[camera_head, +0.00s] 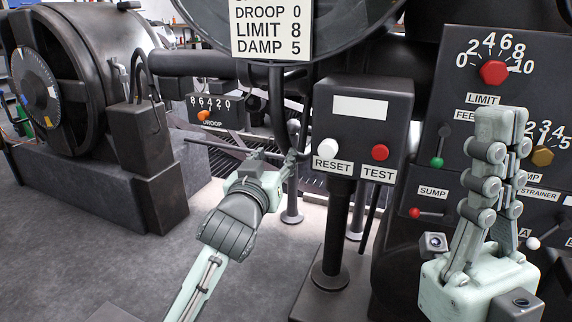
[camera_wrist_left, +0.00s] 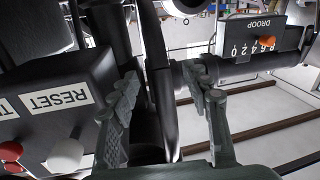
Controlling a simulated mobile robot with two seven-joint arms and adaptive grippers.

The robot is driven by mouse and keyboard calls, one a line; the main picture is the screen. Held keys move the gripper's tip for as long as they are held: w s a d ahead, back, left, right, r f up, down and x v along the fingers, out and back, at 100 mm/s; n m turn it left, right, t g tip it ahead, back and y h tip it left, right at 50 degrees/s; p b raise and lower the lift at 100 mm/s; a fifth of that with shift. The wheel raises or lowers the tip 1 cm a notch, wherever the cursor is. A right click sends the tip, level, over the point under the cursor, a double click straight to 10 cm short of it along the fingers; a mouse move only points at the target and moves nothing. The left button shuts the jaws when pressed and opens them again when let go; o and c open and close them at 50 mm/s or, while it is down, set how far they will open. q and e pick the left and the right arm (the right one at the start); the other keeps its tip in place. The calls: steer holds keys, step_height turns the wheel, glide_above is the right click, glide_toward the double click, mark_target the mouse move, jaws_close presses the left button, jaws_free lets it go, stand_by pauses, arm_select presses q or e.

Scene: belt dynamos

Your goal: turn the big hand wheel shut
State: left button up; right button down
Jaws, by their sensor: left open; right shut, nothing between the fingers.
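A large dark round rim (camera_head: 345,38) curves across the top of the head view, cut off by the frame and partly covered by a settings placard; I cannot tell for certain that it is the big hand wheel. My left gripper (camera_head: 289,143) is open beside dark bars left of the RESET box. In the left wrist view, a dark curved bar (camera_wrist_left: 160,85) runs between the open fingers of my left gripper (camera_wrist_left: 165,95); contact cannot be told. My right gripper (camera_head: 502,118) is shut and empty, pointing up before the right-hand panel.
The RESET and TEST box (camera_head: 362,110) on its post is close right of my left gripper. The settings placard (camera_head: 271,28) hangs above. The DROOP box (camera_head: 215,112) is further back. A dynamo (camera_head: 75,75) stands at left. The floor (camera_head: 95,265) at lower left is clear.

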mark_target(282, 143)
arm_select(q)
steer(key=w, duration=0.2)
steer(key=w+d+b, duration=0.1)
steer(key=w, duration=0.4)
steer(key=shift+w+d+r+b, duration=0.2)
steer(key=shift+w+r+b, duration=0.1)
steer(key=shift+r, duration=0.1)
jaws_close()
